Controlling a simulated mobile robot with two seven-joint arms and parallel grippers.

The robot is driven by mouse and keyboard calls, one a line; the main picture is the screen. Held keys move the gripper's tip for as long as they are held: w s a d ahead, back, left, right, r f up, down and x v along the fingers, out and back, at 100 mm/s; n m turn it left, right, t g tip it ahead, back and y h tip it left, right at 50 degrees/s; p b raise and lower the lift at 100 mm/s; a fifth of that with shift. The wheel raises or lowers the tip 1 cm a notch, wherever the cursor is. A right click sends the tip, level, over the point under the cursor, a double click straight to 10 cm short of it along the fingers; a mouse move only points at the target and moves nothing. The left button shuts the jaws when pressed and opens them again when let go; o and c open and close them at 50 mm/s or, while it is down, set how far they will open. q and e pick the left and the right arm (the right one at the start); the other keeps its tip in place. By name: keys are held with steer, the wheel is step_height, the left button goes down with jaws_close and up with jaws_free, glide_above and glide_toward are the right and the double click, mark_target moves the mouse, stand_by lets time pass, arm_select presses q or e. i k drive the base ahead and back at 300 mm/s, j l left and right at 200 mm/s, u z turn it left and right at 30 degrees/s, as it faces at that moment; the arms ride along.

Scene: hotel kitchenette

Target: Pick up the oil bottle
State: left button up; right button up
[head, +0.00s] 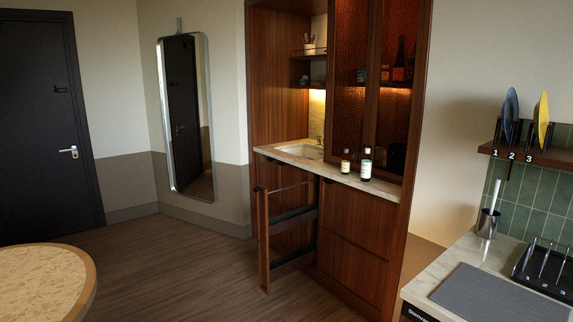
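Two small dark bottles with pale labels stand upright on the marble counter (382,186) of the wooden kitchenette cabinet. The shorter bottle (346,161) is on the left, and the taller bottle (366,165) with a white cap is on the right near the front edge. I cannot tell from the labels which one is the oil bottle. More bottles (399,63) stand on a lit shelf behind the cabinet's upper right door. Neither of my grippers is in view.
A pull-out frame (264,240) juts from the lower cabinet below the sink (301,151). A round table (88,270) is at front left. A counter (425,284) with a grey mat (490,299) and racks is at right. Floor between is clear.

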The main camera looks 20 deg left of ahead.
mark_target(345, 166)
steer(key=u, duration=0.5)
steer(key=i+u, duration=0.2)
steer(key=i, duration=3.2)
